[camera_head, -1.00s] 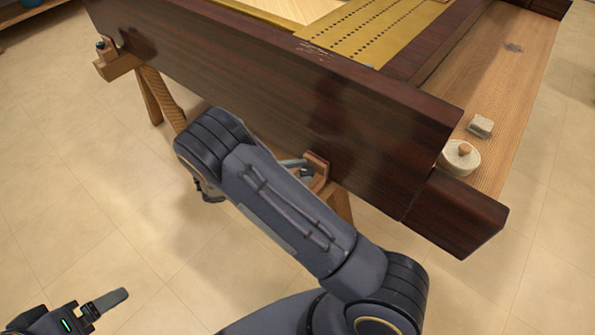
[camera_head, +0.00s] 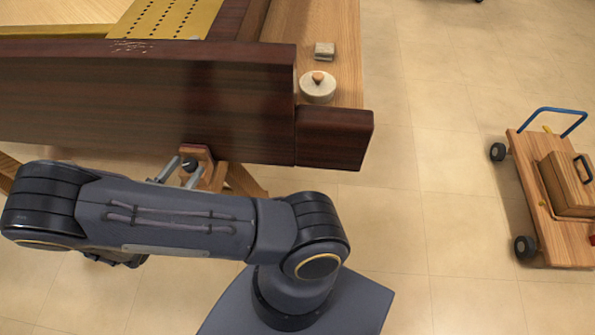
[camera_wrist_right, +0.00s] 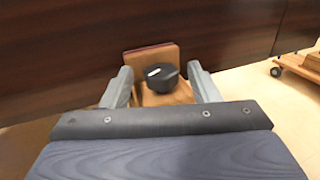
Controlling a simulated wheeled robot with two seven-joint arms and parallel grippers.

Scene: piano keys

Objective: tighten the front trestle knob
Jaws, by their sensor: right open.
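The front trestle knob (camera_wrist_right: 160,76) is a black round knob with a white mark on top, on a wooden trestle block below the dark piano case. It also shows small in the head view (camera_head: 190,163). My right gripper (camera_wrist_right: 163,84) is open, with one grey finger on each side of the knob and a gap visible at both sides. In the head view the right gripper (camera_head: 179,171) reaches the trestle block from behind my forearm, which hides most of it. My left gripper is out of view.
The dark wooden case (camera_head: 150,105) stands right above the trestle. A round pale pot (camera_head: 318,89) and a small block (camera_head: 325,51) sit on the wooden ledge. A wooden cart (camera_head: 550,200) with a blue handle stands at the right. The floor between is clear.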

